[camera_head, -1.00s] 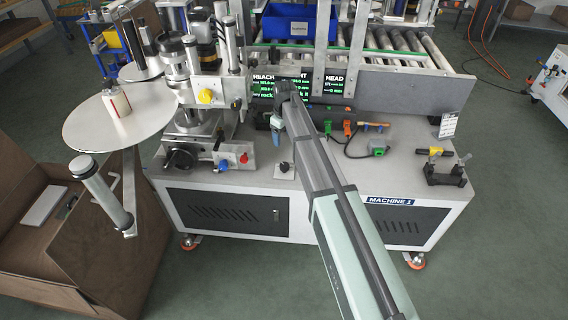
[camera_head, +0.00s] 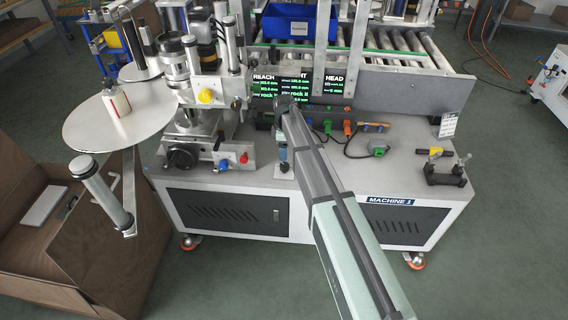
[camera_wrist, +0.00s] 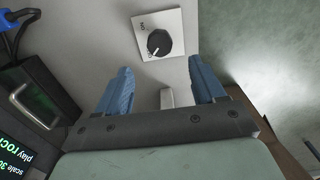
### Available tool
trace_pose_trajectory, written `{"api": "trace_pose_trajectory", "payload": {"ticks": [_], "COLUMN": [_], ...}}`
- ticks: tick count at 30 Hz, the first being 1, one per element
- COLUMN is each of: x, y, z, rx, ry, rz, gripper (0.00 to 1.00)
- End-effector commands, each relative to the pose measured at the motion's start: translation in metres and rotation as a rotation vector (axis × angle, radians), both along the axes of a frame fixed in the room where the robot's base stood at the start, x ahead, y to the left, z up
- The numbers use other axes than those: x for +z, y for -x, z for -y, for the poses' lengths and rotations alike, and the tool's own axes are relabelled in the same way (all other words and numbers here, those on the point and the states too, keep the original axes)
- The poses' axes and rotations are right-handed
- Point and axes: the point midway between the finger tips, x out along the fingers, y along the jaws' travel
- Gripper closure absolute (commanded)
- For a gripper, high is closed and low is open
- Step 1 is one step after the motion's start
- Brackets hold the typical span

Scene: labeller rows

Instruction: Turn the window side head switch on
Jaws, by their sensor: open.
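The switch (camera_wrist: 158,43) is a black rotary knob on a white square plate with small lettering. It lies ahead of my gripper (camera_wrist: 160,66) in the wrist view, and its white mark points towards the lower-left lettering. My gripper is open, with its blue fingers apart and nothing held. The knob sits beyond the fingertips, roughly between their lines, and no contact shows. In the head view my gripper (camera_head: 283,152) points down over the front of the machine top, and the switch there is mostly hidden by it.
The labelling machine (camera_head: 205,95) with red and blue knobs stands left of my gripper. Black displays (camera_head: 325,82) stand behind. A cable with a green box (camera_head: 379,151) and a black fixture (camera_head: 446,172) lie to the right. A grey block (camera_wrist: 166,98) shows between my fingers.

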Motion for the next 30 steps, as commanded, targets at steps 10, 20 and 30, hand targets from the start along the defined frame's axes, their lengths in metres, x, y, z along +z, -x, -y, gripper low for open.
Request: {"api": "trace_pose_trajectory", "payload": {"ticks": [10,20,30], "x": [-0.058,-0.082,-0.083], "y": [0.000,0.000,0.000], "z": [0.000,0.000,0.000], "rx": [-0.001,-0.001,-0.001], "ry": [0.001,0.000,0.000], "rz": [-0.002,0.000,0.000], "gripper": [0.31,0.31,0.34]}}
